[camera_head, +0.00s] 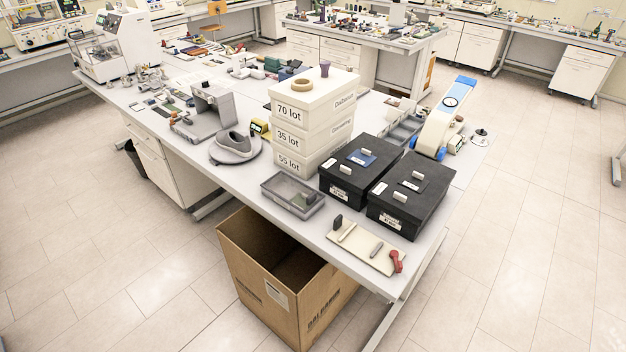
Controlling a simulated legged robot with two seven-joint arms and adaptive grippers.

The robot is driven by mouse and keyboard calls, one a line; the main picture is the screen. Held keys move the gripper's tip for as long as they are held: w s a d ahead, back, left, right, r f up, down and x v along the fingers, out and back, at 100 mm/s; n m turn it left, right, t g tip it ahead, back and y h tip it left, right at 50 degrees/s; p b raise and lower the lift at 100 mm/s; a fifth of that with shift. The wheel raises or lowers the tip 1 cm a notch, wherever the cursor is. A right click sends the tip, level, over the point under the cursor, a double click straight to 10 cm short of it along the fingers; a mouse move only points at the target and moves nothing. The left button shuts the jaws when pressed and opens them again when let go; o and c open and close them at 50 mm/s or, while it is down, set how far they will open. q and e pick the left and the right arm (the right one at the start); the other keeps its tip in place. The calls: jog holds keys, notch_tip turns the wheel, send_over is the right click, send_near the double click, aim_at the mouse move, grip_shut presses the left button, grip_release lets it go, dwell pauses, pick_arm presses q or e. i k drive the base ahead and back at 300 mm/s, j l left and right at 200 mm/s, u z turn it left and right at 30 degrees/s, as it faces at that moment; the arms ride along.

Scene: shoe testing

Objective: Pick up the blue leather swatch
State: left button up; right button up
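A small flat dark-blue piece (358,160), which looks like the blue leather swatch, lies on top of the left black box (335,178). A small pale block (366,152) sits at its edge. The swatch appears uncovered otherwise. Neither of my grippers is in the view.
A second black box (408,215) stands to the right. White labelled boxes (300,135) are stacked behind left. A grey tray (292,207) and a cream board with tools (350,248) lie in front. A blue-and-white device (447,115) stands behind right. An open cardboard box (262,285) stands on the floor.

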aim_at(364, 158)
jog(key=i+l+u, duration=0.1)
jog(key=l+u, duration=0.2)
jog(key=l, duration=1.4)
jog(key=l+u, duration=0.3)
jog(key=l, duration=1.35)
jog(key=k, duration=0.05)
